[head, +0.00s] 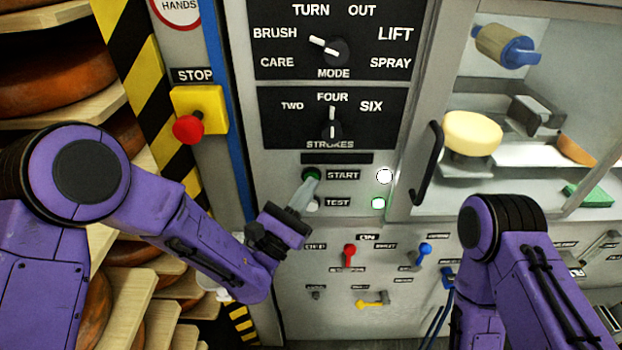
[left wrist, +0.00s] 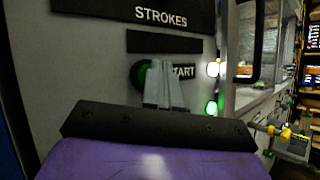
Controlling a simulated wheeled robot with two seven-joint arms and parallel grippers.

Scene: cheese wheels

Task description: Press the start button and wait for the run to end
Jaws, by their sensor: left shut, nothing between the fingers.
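The green start button (head: 311,175) sits on the machine's grey front panel, left of the START label. My left gripper (head: 305,190) is shut and empty, with its fingertips at the button's lower edge in the head view. In the left wrist view the fingertips (left wrist: 162,70) cover the button's right part, and the green button (left wrist: 144,74) shows to their left. I cannot tell whether the fingers touch or press it. A white lamp (head: 384,176) is lit beside START, and a green lamp (head: 379,203) is lit beside TEST. My right gripper is out of view.
The TEST button (head: 313,204) is just below, partly behind my fingers. A red stop button (head: 187,128) on a yellow box stands at the left. The mode knob (head: 331,48) and strokes knob (head: 332,130) are above. A door handle (head: 428,163) juts out at right; a cheese wheel (head: 472,132) is behind glass.

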